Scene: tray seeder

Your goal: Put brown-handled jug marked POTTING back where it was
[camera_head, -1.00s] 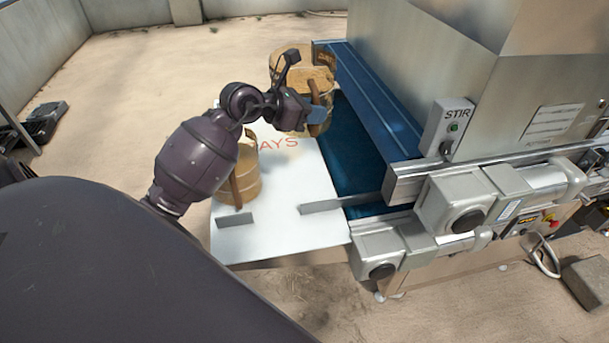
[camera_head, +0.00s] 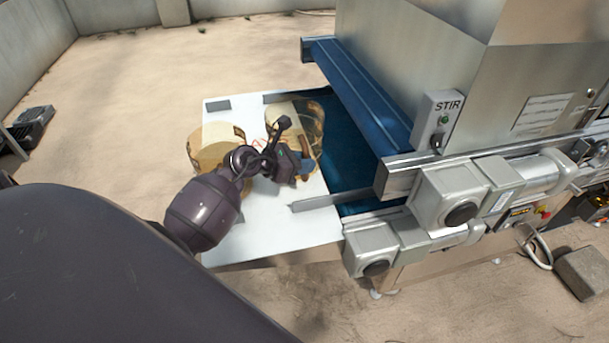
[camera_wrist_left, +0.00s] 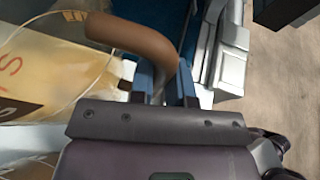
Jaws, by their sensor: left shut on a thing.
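A clear jug with amber contents and a brown handle (camera_head: 312,118) is over the far right part of the white board (camera_head: 290,228), beside the blue belt. My left gripper (camera_head: 304,170) is shut on its handle (camera_wrist_left: 135,40); the blue fingers (camera_wrist_left: 165,82) also show in the left wrist view. I cannot tell whether the jug's base touches the board. I cannot read its label. A second amber jug (camera_head: 212,152) stands on the board to the left, partly behind my left arm, its handle hidden. My right gripper is out of view.
The blue belt (camera_head: 345,150) and the steel machine with a STIR switch box (camera_head: 440,118) stand close on the right. A metal guide bar (camera_head: 325,202) lies at the board's right edge. The board's near part is bare. A dark crate (camera_head: 32,128) lies far left.

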